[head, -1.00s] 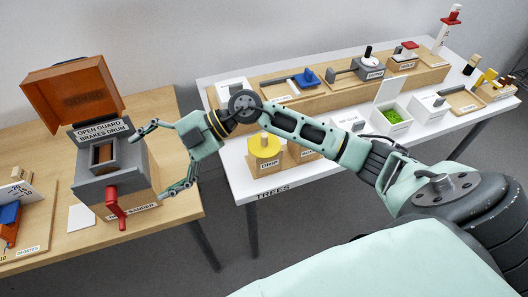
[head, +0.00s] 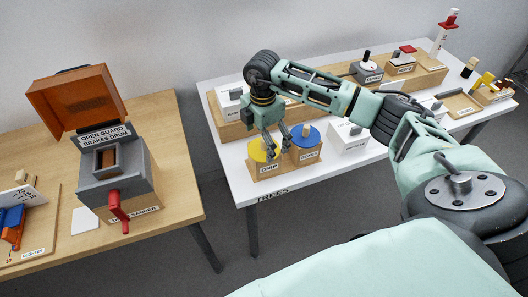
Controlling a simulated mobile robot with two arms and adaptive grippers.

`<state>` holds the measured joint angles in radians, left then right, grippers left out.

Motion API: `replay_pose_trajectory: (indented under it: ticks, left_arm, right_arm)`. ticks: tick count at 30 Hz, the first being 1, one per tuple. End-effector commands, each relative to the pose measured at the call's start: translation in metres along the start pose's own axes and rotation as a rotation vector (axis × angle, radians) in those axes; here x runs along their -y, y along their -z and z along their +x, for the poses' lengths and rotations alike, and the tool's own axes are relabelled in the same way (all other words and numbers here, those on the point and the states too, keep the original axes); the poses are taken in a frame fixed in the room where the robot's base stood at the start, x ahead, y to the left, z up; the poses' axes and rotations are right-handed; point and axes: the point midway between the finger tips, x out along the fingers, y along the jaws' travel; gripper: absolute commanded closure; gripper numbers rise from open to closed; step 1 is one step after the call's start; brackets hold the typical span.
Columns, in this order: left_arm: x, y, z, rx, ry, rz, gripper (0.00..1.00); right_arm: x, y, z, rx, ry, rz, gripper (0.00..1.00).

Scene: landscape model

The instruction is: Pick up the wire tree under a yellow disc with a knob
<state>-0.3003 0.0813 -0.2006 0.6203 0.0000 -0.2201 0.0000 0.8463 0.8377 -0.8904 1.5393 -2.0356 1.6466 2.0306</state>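A yellow disc (head: 256,151) lies on top of a wooden box with a label reading "DROP" (head: 269,168), at the near left corner of the white table. Its knob is hidden behind my gripper's finger, and no wire tree shows under it. A blue disc (head: 309,135) with a pale knob sits on the box just to the right. My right gripper (head: 279,151) points down with its fingers apart, at the right side of the yellow disc and left of the blue one. I cannot tell whether it touches the disc. My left gripper is not in view.
The white table (head: 232,162) holds wooden stands and boxes behind and right of the gripper, including a white box (head: 348,137) beside the blue disc. A wooden table at the left carries a grey machine (head: 118,178) with a raised orange guard (head: 78,100) and red handle.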

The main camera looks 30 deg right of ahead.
Motion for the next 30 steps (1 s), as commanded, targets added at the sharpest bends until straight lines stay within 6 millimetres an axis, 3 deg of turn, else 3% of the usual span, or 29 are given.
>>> replay_pose_trajectory:
  ticks: [1, 6, 13, 30]
  left_arm:
    - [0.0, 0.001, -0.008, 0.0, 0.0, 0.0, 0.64]
    - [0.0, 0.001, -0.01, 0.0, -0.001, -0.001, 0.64]
    - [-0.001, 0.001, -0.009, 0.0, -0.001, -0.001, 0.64]
    - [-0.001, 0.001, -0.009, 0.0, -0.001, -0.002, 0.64]
  right_arm:
    - [0.001, 0.001, 0.005, 0.0, 0.004, 0.0, 0.05]
    - [0.0, 0.0, 0.023, -0.001, 0.001, -0.001, 0.05]
    - [0.0, 0.0, 0.025, -0.001, -0.001, -0.002, 0.05]
    - [0.0, 0.001, 0.025, -0.002, -0.001, -0.002, 0.54]
